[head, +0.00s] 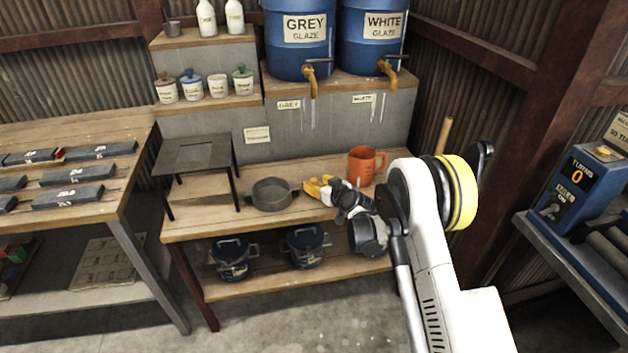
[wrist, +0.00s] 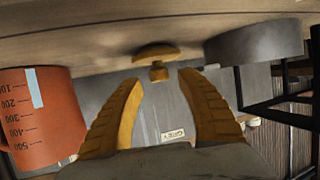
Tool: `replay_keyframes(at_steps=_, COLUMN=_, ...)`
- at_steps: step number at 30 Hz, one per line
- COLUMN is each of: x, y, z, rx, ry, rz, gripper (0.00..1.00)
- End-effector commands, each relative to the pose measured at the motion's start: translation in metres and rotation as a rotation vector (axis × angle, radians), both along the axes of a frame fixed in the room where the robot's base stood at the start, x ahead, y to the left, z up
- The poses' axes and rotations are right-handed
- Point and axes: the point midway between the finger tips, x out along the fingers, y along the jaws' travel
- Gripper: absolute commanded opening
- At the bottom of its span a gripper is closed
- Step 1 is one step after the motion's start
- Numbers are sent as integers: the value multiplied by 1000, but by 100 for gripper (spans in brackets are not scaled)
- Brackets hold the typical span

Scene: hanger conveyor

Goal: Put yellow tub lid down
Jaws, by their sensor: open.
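The yellow tub lid (wrist: 155,51) shows in the wrist view, which is upside down. It lies on the wooden bench top with its knob (wrist: 158,72) upward, between the orange jug and the grey pan. My gripper (wrist: 160,80) is open, its two yellow fingers apart on either side of the knob and a little short of it, with nothing held. In the head view my gripper (head: 318,189) is low over the bench, and I cannot tell the lid from the yellow fingers there.
The grey pan (head: 271,195) stands left of my gripper, and the orange jug (head: 366,165) behind and right. A dark stand (head: 195,157) is further left. Lidded dark pots (head: 233,258) sit on the lower shelf. Blue glaze barrels (head: 297,45) stand above at the back.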

Motion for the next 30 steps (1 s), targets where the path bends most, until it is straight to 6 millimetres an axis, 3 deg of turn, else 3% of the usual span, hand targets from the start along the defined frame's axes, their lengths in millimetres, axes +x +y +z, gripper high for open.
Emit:
replay_keyframes(at_steps=9, x=-54, y=-34, z=29, rx=0, ry=0, rz=-1, gripper=44)
replay_keyframes(at_steps=15, x=-69, y=-43, z=35, rx=0, ry=0, rz=-1, gripper=44)
replay_keyframes(at_steps=22, x=-71, y=-45, z=42, rx=-1, ry=6, rz=-3, gripper=44)
replay_keyframes(at_steps=26, x=-78, y=-54, z=77, rx=-11, ry=41, rz=-16, gripper=44)
replay_keyframes(at_steps=30, x=-102, y=-75, z=139, rx=-28, ry=112, rz=-50, gripper=44)
